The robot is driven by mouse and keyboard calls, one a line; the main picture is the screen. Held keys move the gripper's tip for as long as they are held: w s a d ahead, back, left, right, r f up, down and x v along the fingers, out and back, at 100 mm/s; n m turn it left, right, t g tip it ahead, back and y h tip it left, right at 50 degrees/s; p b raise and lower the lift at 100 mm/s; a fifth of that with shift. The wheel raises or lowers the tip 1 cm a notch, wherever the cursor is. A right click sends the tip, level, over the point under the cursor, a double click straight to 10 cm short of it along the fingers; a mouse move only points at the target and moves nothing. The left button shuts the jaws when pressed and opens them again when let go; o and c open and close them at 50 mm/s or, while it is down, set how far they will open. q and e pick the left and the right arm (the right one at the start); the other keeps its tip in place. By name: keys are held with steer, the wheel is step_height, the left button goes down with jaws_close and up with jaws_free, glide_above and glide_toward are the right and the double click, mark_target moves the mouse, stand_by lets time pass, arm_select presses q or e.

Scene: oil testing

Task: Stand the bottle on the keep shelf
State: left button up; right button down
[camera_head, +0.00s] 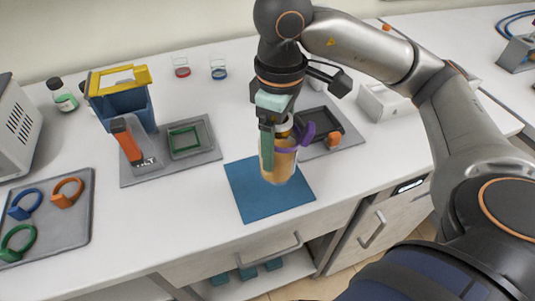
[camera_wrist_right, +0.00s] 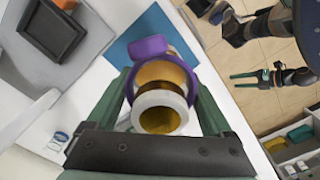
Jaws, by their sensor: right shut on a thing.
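The bottle (camera_head: 281,166) has amber contents, a pale neck and a purple ring (camera_head: 307,134) around its upper part. It is upright in the head view, over the blue mat (camera_head: 245,204); I cannot tell whether it touches the mat. My right gripper (camera_head: 277,132) is shut on the bottle near its top. In the right wrist view the bottle's open round mouth (camera_wrist_right: 159,117) lies between the green fingers. My left gripper (camera_wrist_right: 246,80) shows small in the right wrist view, fingers apart and empty. Below the counter is an open shelf (camera_head: 290,272) with teal pads; no label shows.
A grey tray (camera_head: 83,217) holds blue, orange and green rings at left. A blue and yellow holder (camera_head: 122,100), a green frame (camera_head: 184,141) and two small beakers stand behind. A drawer with a handle (camera_head: 268,249) fronts the counter. The counter left of the mat is clear.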

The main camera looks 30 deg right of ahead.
steer(key=w+f, duration=0.2)
steer(key=f, duration=0.1)
steer(key=shift+w, duration=0.3)
steer(key=shift+w+f+p, duration=0.2)
steer(key=shift+f+p, duration=0.25)
steer(key=shift+f, duration=1.25)
steer(key=shift+f, duration=0.2)
jaws_free()
